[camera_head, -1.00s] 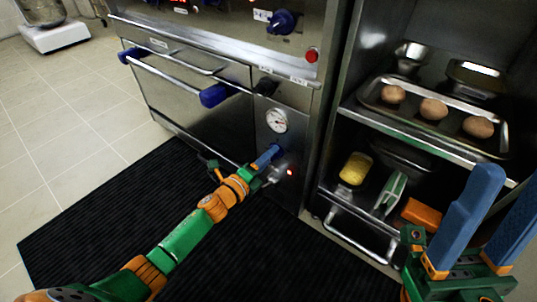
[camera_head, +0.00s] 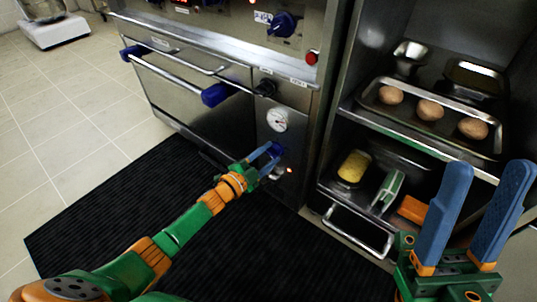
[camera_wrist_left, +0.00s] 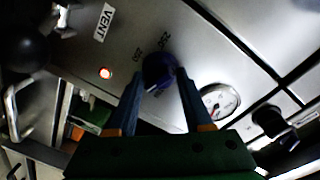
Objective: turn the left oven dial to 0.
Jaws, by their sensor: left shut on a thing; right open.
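A blue dial (camera_head: 277,148) sits low on the steel oven panel, below a round gauge (camera_head: 277,120). My left gripper (camera_head: 269,155) is at this dial, shut on it with one blue finger on each side. In the left wrist view the dark blue dial (camera_wrist_left: 158,68) shows between the fingertips, with small printed numbers beside it. I cannot read the dial's setting. Another blue dial (camera_head: 284,23) is higher on the oven front, away from my grippers. My right gripper (camera_head: 480,210) is open and empty, in front of the shelves at the right.
A black knob (camera_head: 266,87) and a red button (camera_head: 312,57) are above the gauge. The oven door has a bar handle with blue ends (camera_head: 214,95). Shelves at the right hold a tray (camera_head: 452,135) with potato-like items and a yellow sponge-like item (camera_head: 354,166). A black mat (camera_head: 110,220) covers the floor.

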